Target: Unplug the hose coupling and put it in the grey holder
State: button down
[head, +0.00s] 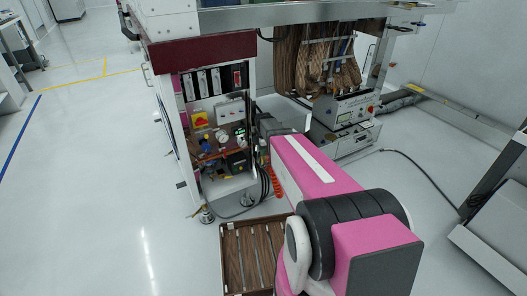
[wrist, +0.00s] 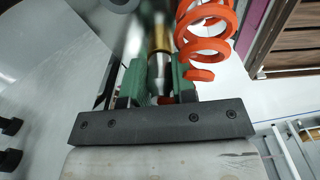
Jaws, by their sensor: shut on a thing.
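My gripper (wrist: 158,82) has green fingers in the wrist view, closed around a hose coupling (wrist: 160,68) with a silver body and a brass-coloured part (wrist: 162,38) beyond it. The brass part runs toward the top edge; whether the coupling is seated in a socket cannot be told. An orange coiled hose (wrist: 205,35) hangs just right of the fingers. In the head view the orange hose (head: 267,181) shows beside my pink arm, which hides my gripper and the coupling. I cannot make out the grey holder for certain in either view.
An open machine cabinet (head: 219,92) with cables and fittings stands left of my arm. A brown slatted tray (head: 226,250) lies on the floor in front of it. A grey control box (head: 350,112) is behind. The floor at left is clear.

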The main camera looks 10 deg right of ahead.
jog(key=shift+r, duration=0.65)
dwell(0.6)
jog(key=shift+r, duration=0.85)
